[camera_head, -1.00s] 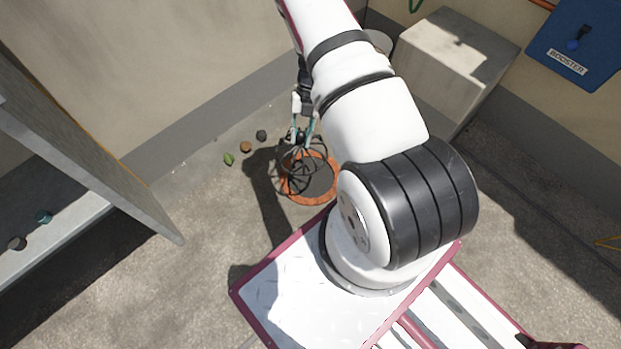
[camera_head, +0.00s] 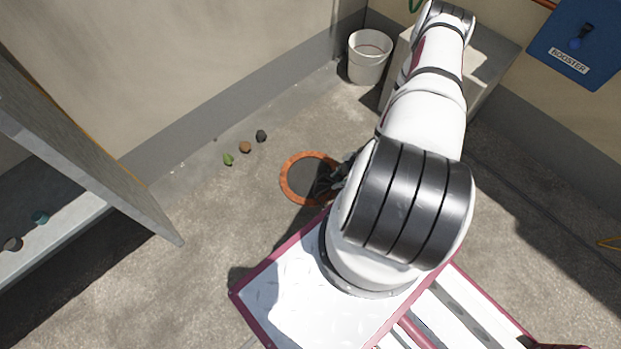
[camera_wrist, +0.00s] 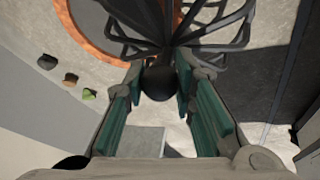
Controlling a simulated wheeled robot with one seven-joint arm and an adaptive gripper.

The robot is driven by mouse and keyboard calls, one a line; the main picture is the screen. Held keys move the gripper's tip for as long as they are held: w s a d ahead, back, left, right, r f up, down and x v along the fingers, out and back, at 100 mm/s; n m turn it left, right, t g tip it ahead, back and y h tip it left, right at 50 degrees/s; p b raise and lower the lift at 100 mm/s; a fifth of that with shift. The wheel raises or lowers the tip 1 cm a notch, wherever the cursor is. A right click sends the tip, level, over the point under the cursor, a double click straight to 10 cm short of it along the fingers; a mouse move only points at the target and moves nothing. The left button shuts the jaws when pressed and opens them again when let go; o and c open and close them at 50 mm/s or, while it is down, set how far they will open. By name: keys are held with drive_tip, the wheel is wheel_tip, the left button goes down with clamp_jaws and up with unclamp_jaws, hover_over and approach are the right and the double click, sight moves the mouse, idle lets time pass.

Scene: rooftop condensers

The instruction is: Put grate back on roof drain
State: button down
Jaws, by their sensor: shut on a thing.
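The roof drain is an orange ring (camera_head: 291,188) around a dark opening in the floor. Its rim also shows at the upper left of the wrist view (camera_wrist: 78,32). The grate (camera_wrist: 185,30) is a black domed cage of curved bars with a round knob. My gripper (camera_wrist: 158,85) is shut on that knob between its green finger pads. In the wrist view the grate overlaps the right part of the ring and reaches beyond it. In the head view dark bars of the grate (camera_head: 328,183) show at the ring's right side; my arm hides the rest and the gripper.
Several small clumps, including a green leaf-like one (camera_head: 228,159), lie left of the drain. A white bucket (camera_head: 369,58) stands by the wall near a concrete block (camera_head: 486,80). A grey panel and shelf (camera_head: 75,225) stand at left. Floor between is clear.

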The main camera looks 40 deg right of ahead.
drive_tip(key=shift+s+f+m+h, duration=0.3)
drive_tip(key=shift+s+f+m, duration=0.5)
drive_tip(key=shift+s+f, duration=0.2)
drive_tip(key=w+f+b, duration=0.2)
drive_tip(key=w+b, duration=0.2)
drive_tip(key=w, duration=0.4)
drive_tip(key=w+a+f+b, duration=0.1)
drive_tip(key=w+f+b, duration=0.2)
drive_tip(key=w, duration=0.4)
drive_tip(key=shift+w+b, duration=0.4)
drive_tip(key=shift+b, duration=0.25)
drive_tip(key=c, duration=1.3)
unclamp_jaws()
drive_tip(key=shift+f, duration=0.1)
drive_tip(key=shift+c, duration=0.2)
